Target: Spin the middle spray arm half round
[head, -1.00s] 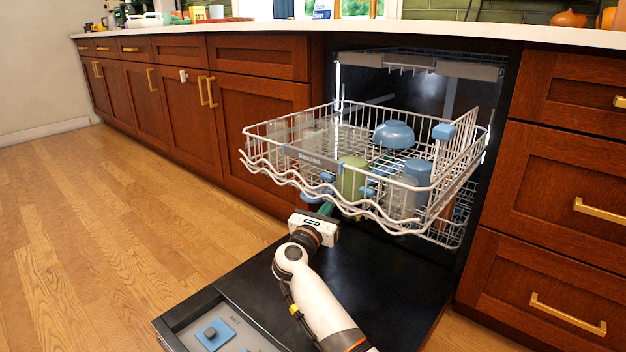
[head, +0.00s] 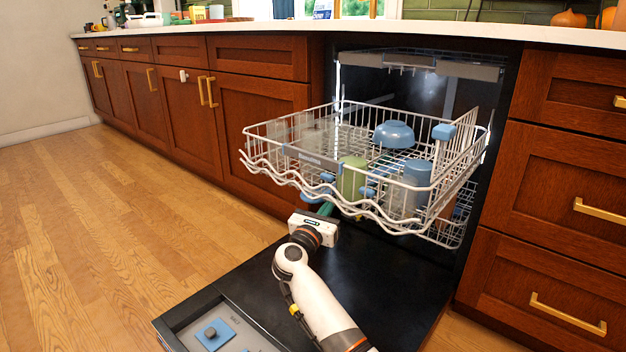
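The middle spray arm is hard to make out; small blue parts (head: 311,198) show under the front left of the pulled-out upper rack (head: 316,160), and I cannot tell whether they belong to it. My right gripper (head: 325,209) is under the rack's front edge, beside these blue parts. Its white body (head: 313,227) is in plain view, with a teal part reaching up under the wires. The fingertips are mostly hidden, so I cannot see whether they are open, shut or touching anything. My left gripper is not in view.
The rack holds a green cup (head: 351,178), a blue cup (head: 416,180), a blue bowl (head: 393,134) and clear glasses. The open dishwasher door (head: 390,275) lies below my arm. A lower rack (head: 455,228) shows behind. The wooden floor at left is clear.

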